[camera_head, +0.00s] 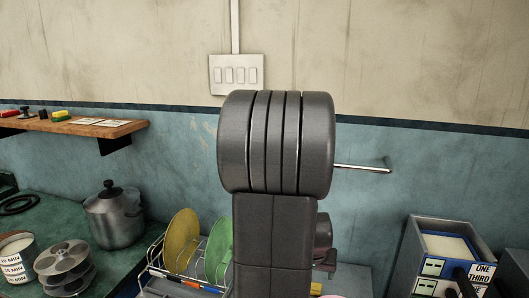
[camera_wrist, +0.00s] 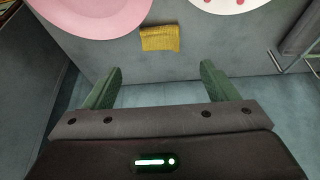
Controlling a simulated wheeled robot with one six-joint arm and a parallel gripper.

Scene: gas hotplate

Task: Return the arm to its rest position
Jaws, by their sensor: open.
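My arm stands upright in the middle of the head view and blocks part of the wall and counter. My gripper (camera_wrist: 158,88) shows in the wrist view with its two green fingers spread wide apart. It is open and nothing is between the fingers. In the head view the gripper fingers are hidden or too unclear to make out.
A dish rack (camera_head: 155,268) with a yellow plate (camera_head: 181,240) and a green plate (camera_head: 218,250) stands left of my arm. A steel pot (camera_head: 115,218) is farther left. A grey box (camera_head: 443,245) stands right. A pink round thing (camera_wrist: 95,15) and yellow sponge-like piece (camera_wrist: 160,38) lie beyond the fingers.

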